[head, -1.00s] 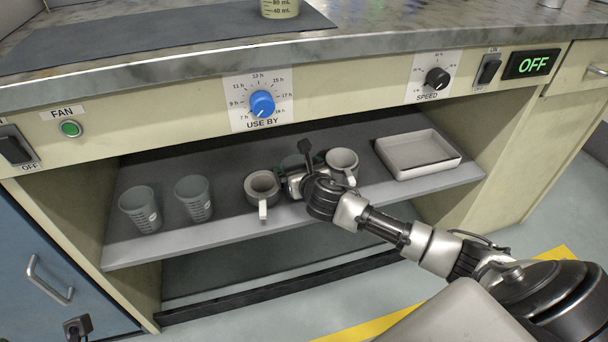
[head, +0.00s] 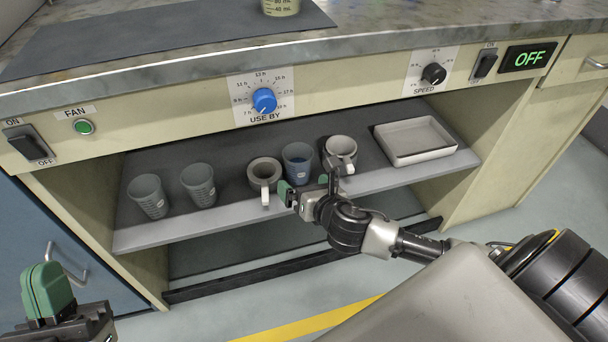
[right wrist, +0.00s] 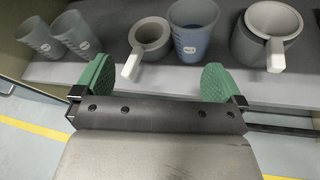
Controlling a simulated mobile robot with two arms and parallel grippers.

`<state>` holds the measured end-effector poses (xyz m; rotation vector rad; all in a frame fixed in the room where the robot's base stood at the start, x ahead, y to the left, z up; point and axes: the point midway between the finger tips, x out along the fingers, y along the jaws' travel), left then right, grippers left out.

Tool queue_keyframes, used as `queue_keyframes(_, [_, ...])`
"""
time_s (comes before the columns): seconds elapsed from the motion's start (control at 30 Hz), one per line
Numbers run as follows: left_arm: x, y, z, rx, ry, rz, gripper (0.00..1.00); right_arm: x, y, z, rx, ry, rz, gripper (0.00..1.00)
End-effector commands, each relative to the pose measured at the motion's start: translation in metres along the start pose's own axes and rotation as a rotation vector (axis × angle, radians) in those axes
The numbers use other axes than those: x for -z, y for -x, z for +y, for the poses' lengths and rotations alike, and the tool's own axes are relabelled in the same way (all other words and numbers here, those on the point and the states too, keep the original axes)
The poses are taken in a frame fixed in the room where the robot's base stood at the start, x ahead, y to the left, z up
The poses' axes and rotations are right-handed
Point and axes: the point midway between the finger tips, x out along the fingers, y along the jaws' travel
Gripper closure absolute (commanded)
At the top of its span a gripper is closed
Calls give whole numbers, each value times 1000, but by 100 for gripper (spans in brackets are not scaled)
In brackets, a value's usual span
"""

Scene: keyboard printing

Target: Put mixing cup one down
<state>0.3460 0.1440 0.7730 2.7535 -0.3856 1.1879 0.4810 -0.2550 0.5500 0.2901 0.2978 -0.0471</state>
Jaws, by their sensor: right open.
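A bluish mixing cup (head: 297,163) stands upright on the shelf between two grey handled mugs (head: 263,172) (head: 341,150). It also shows in the right wrist view (right wrist: 193,34), with a white label on its side. My right gripper (head: 308,191) is open and empty, in front of this cup at the shelf's front edge. In the right wrist view its green fingers (right wrist: 157,80) are wide apart, with the cup beyond them and nothing between them. My left gripper (head: 46,290) is low at the left; only one green finger shows clearly.
Two more grey cups (head: 148,196) (head: 198,185) stand at the shelf's left. A white tray (head: 455,150) lies at its right. The shelf (head: 225,218) sits under the counter (head: 350,28), which overhangs it. A marked cup (head: 281,7) stands on the counter's dark mat.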

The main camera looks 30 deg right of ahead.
Motion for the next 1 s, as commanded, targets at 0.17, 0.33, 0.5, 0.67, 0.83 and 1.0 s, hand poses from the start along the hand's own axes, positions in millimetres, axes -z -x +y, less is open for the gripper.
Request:
queue_keyframes(0.17, [0,0,0,0,0,1,100,1,46,107,-405,-865,118,0])
queue_keyframes(0.33, [0,0,0,0,0,2,100,-56,114,167,-849,-1761,306,0])
queue_keyframes(0.5, [0,0,0,0,0,3,100,-110,168,166,-1253,-2303,498,0])
queue_keyframes(0.67, [0,0,0,-1,0,3,100,-132,193,156,-1466,-2481,609,0])
queue_keyframes(0.83, [1,0,0,-1,0,3,100,-135,196,154,-1500,-2503,633,0])
queue_keyframes(1.0, [1,0,0,-1,0,4,100,-135,196,155,-1496,-2500,632,0])
